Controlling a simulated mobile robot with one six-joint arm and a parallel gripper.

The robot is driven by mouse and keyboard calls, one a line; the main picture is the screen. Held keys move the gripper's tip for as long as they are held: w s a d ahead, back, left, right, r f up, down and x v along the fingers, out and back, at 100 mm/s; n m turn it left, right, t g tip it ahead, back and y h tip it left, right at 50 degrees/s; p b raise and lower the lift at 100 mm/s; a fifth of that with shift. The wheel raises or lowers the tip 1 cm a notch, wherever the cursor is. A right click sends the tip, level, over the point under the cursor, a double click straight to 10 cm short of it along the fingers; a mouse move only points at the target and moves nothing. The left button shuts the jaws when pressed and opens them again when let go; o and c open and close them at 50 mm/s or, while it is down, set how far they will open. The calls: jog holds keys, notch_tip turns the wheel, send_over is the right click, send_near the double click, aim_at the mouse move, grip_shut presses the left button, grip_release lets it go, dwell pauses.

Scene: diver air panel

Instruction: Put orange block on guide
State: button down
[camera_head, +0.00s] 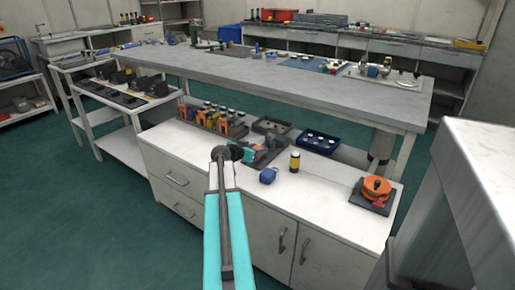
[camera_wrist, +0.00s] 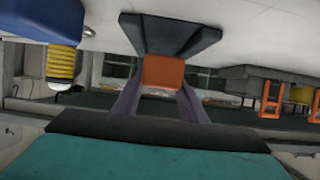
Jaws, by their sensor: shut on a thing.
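My gripper (camera_wrist: 160,98) shows in the wrist view with two purple-grey fingers, shut on an orange block (camera_wrist: 163,73). Just beyond the block, a dark flared piece (camera_wrist: 170,36) stands out against the white surface. I cannot tell whether it is the guide, or whether the block touches it. In the head view my teal arm reaches over the white cabinet, and my gripper (camera_head: 246,154) is small and partly hidden by my wrist, close to a grey tray (camera_head: 273,154). The block is not clear there.
A blue item (camera_head: 268,175) and a yellow-and-black cylinder (camera_head: 295,161) stand right of my arm. A blue tray (camera_head: 319,143) is behind them. An orange round piece (camera_head: 376,186) sits on a dark base at right. Orange-framed holders (camera_head: 238,127) stand behind my gripper. Bare cabinet top lies front right.

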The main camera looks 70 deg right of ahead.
jog(key=shift+f, duration=1.35)
jog(key=shift+f+b, duration=0.1)
jog(key=shift+b, duration=0.2)
jog(key=c, duration=1.1)
grip_release()
jog(key=shift+f, duration=0.1)
jog(key=p+v, duration=0.1)
jog(key=v, duration=1)
jog(key=shift+w+a+r, duration=0.1)
jog(key=shift+a+r, duration=0.15)
jog(key=shift+a, duration=0.25)
